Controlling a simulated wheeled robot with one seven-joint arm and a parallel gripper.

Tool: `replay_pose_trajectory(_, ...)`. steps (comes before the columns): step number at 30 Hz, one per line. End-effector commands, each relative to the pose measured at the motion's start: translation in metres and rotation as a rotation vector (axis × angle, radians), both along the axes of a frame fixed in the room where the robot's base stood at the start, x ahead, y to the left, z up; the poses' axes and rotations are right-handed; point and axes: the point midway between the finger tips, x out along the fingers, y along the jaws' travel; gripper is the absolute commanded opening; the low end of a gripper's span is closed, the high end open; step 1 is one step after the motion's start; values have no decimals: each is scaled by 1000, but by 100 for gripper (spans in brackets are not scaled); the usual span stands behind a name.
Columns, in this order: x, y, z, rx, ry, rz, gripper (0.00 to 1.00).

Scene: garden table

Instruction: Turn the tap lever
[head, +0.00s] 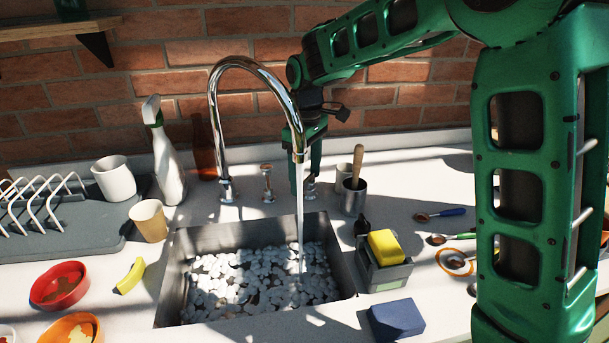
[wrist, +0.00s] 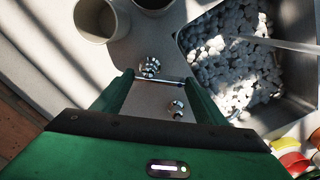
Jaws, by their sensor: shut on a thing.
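The chrome tap spout (head: 222,110) arches over the metal sink (head: 172,285), and a stream of water (head: 300,230) falls from it. A small chrome tap handle (head: 267,182) stands behind the sink, right of the spout's foot. My gripper (head: 306,176) is lowered behind the spout's outlet, over a second chrome fitting (head: 311,190), mostly hidden by it. In the wrist view my gripper (wrist: 158,82) has a thin chrome tap lever (wrist: 160,81) between its fingertips and is shut on it. Chrome knob-like parts (wrist: 150,68) show beside the lever.
White pebbles (head: 240,285) fill the sink. A spray bottle (head: 168,165) and brown bottle (head: 202,150) stand left. A yellow sponge (head: 386,246) sits in a grey caddy.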

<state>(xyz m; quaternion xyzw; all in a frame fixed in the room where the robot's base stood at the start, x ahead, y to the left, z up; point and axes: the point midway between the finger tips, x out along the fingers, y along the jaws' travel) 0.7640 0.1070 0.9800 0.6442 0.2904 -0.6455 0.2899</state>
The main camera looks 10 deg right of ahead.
Motion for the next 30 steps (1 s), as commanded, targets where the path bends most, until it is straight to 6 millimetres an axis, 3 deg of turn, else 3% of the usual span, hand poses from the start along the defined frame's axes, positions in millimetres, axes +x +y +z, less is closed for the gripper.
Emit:
replay_pose_trajectory(15,1,-3,1,-1,-3,13,43)
replay_pose_trajectory(16,1,-4,1,-1,-3,12,70)
replay_pose_trajectory(18,1,-3,1,-1,-3,13,84)
replay_pose_trajectory(30,1,-2,7,0,-3,16,84)
